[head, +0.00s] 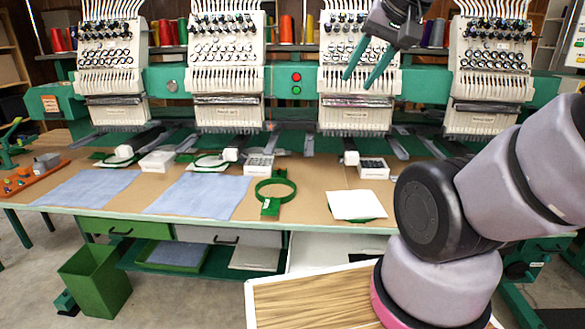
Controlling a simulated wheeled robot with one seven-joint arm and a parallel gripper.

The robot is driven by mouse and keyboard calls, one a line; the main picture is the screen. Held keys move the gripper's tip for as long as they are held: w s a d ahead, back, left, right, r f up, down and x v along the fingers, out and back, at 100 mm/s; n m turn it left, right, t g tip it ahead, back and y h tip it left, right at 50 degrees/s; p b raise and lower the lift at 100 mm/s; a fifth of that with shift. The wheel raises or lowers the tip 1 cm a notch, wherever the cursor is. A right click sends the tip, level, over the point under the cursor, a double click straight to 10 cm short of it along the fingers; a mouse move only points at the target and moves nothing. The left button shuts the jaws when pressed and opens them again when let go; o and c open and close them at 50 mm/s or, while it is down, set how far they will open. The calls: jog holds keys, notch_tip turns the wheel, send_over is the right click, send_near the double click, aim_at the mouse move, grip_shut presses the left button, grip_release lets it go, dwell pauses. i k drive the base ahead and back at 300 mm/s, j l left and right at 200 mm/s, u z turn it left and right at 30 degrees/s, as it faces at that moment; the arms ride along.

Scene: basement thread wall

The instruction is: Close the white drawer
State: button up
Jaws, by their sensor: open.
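A white drawer (330,245) shows under the front edge of the work table, right of the middle. It appears pulled out, with pale inner surfaces in view. Its front and right side are partly hidden by nearer things and my arm, so its handle and how far out it stands cannot be made out. My gripper (358,82) is raised high in front of the third embroidery head. Its two green fingers are apart, point down and left, and hold nothing. It is well above the table and far from the drawer.
Left of the white drawer are a grey drawer front (228,237) and a green drawer (120,229). A green bin (95,279) stands on the floor at left. The table (310,190) carries blue cloths, a green hoop (273,190), a white cloth (355,205) and small boxes.

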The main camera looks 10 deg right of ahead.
aim_at(307, 250)
jog(key=k+l+u, duration=0.15)
jog(key=l, duration=0.25)
jog(key=k+l+u, duration=0.15)
jog(key=l, duration=0.2)
jog(key=k+l+u, duration=0.15)
jog(key=l+z, duration=0.3)
jog(key=l, duration=0.35)
jog(key=i, duration=0.05)
